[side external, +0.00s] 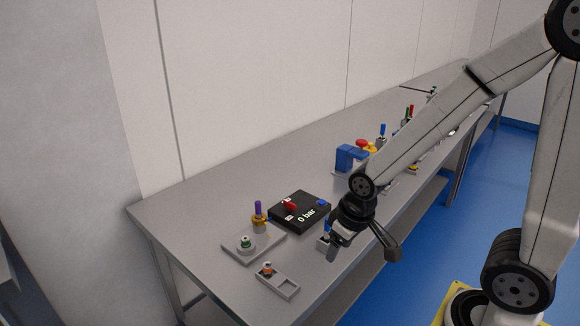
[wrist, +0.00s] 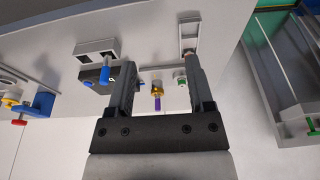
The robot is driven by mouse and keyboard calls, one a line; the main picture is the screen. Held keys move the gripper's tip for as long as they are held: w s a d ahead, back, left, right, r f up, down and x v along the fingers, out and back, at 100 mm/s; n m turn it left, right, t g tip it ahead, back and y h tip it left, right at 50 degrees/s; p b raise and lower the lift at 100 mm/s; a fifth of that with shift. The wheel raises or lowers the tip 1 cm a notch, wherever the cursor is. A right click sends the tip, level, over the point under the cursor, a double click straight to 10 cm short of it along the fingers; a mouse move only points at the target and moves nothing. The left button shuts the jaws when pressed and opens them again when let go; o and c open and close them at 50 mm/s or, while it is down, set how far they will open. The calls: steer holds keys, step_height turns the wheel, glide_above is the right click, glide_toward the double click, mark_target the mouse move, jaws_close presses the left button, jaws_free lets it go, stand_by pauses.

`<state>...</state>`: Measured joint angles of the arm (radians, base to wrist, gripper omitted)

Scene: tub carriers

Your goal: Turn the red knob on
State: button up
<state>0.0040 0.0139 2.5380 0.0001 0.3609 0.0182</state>
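The red knob (side external: 289,204) sits on top of a black box (side external: 308,198) marked "0 bar", on the grey workbench, in the side view. A small blue part shows at the box's right corner. I cannot make out the red knob in the wrist view. My gripper (side external: 364,250) is in front and to the right of the box in the side view, apart from the knob. Its two fingers are spread with nothing between them. In the wrist view the open fingers (wrist: 160,62) frame part of the bench and hide some of it.
A grey plate (side external: 238,255) with a green-topped piece and a purple-handled brass piece (side external: 259,219) lies left of the box. A slotted grey tray (side external: 286,288) is nearer the front edge. A blue fixture (side external: 350,157) and several coloured parts stand farther along the bench.

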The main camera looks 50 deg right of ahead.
steer(key=o, duration=0.3)
steer(key=shift+w+d+m, duration=0.15)
steer(key=shift+w+m, duration=0.15)
steer(key=shift+w, duration=0.25)
steer(key=m+g, duration=0.3)
steer(key=m, duration=1.4)
glide_above(290, 203)
steer(key=shift+w+d+f, duration=0.1)
steer(key=shift+w+f, duration=0.05)
steer(key=shift+f, duration=1.75)
steer(key=shift+f, duration=0.1)
steer(key=shift+f, duration=3.8)
